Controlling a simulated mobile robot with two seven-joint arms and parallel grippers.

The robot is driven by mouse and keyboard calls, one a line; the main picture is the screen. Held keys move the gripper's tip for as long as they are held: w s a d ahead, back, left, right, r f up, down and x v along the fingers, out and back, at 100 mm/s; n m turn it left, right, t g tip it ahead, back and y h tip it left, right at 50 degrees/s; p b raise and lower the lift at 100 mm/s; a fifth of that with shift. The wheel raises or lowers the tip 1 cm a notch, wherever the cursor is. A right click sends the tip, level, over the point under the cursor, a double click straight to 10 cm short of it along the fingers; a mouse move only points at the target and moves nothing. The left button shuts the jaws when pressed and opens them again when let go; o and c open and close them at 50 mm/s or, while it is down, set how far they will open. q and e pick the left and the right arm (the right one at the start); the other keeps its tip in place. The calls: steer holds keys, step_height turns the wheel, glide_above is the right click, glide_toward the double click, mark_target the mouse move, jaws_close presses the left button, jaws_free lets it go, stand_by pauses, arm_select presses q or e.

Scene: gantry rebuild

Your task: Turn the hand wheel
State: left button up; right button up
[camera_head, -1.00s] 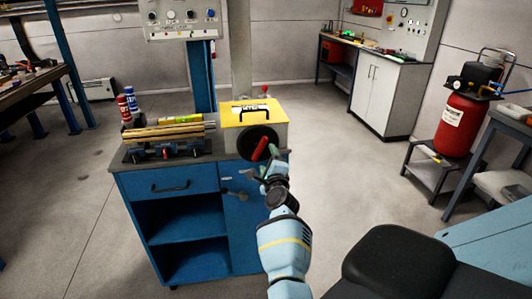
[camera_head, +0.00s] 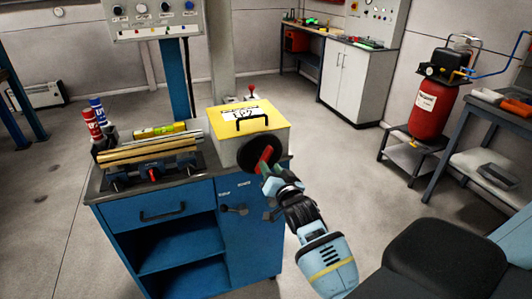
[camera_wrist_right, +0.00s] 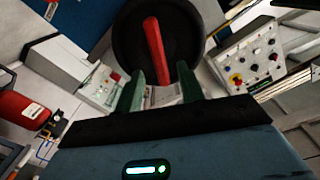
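The hand wheel (camera_head: 248,157) is a black disc on the front of a grey box with a yellow top (camera_head: 252,114). It carries a red handle (camera_head: 265,157), tilted in the head view. My right gripper (camera_head: 268,176) is at the lower right of the wheel, close to the handle. In the right wrist view, the wheel (camera_wrist_right: 125,40) and red handle (camera_wrist_right: 154,45) lie straight ahead. The two green fingers of the right gripper (camera_wrist_right: 160,90) are apart, with the handle's lower end between them. Contact with the handle cannot be told. My left gripper is not in view.
The box stands on a blue cabinet (camera_head: 160,195). Metal bars (camera_head: 150,153), a yellow level (camera_head: 160,130) and spray cans (camera_head: 93,125) are on its left. A control panel (camera_head: 155,20) stands behind. A red tank (camera_head: 432,108) is at the right. Floor between is clear.

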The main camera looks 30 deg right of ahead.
mark_target(267, 161)
steer(key=shift+x, duration=3.85)
steer(key=shift+c, duration=0.5)
jaws_close()
